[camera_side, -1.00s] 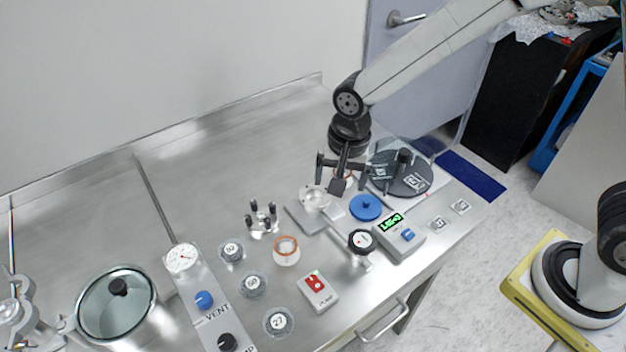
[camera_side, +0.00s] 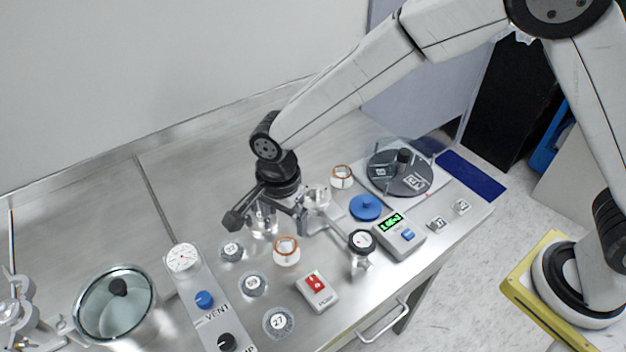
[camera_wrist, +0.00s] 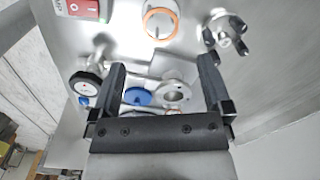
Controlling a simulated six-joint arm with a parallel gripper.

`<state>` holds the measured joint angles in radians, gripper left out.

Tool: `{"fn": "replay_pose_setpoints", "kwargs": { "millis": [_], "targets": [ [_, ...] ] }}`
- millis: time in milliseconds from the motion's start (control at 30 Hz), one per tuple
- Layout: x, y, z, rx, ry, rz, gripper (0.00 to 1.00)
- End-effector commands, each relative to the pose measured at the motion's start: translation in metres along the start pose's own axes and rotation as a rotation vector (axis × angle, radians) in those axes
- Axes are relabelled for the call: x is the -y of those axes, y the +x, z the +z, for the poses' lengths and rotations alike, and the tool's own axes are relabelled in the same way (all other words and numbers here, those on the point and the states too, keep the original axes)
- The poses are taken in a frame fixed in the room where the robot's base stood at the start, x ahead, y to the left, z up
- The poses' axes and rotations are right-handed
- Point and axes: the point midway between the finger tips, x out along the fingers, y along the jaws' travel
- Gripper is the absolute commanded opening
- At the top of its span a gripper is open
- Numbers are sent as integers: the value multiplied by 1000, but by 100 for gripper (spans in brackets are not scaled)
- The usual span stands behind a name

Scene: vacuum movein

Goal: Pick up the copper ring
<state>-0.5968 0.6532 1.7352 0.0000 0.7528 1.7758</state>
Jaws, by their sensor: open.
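Two copper rings show in the side view, each around a pale cylindrical piece. One copper ring (camera_side: 286,243) stands near the front middle of the bench. The other copper ring (camera_side: 342,170) stands farther back, beside the dark round plate. One copper ring (camera_wrist: 161,9) also shows at the top of the wrist view, beyond the fingertips. My gripper (camera_side: 268,218) is open and empty, above the bench behind and left of the front ring. It partly hides the clear holder with dark posts (camera_side: 264,222). Its spread fingers show in the wrist view (camera_wrist: 162,72).
A metal fitting (camera_side: 316,196), a blue knob disc (camera_side: 366,208) and a black-rimmed gauge (camera_side: 361,241) stand to the right. A glass-lidded pot (camera_side: 115,303) stands left. The back-left bench is clear.

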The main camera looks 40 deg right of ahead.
Motion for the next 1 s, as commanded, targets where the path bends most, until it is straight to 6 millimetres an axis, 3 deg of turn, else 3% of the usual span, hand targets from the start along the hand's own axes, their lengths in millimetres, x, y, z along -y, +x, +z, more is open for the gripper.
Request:
{"fn": "replay_pose_setpoints", "kwargs": {
  "millis": [200, 533, 1000],
  "targets": [
    [0, 16, 0, 0, 0, 1, 100],
    [0, 24, 0, 0, -1, 2, 100],
    [0, 67, 0, 0, -1, 0, 100]
  ]
}}
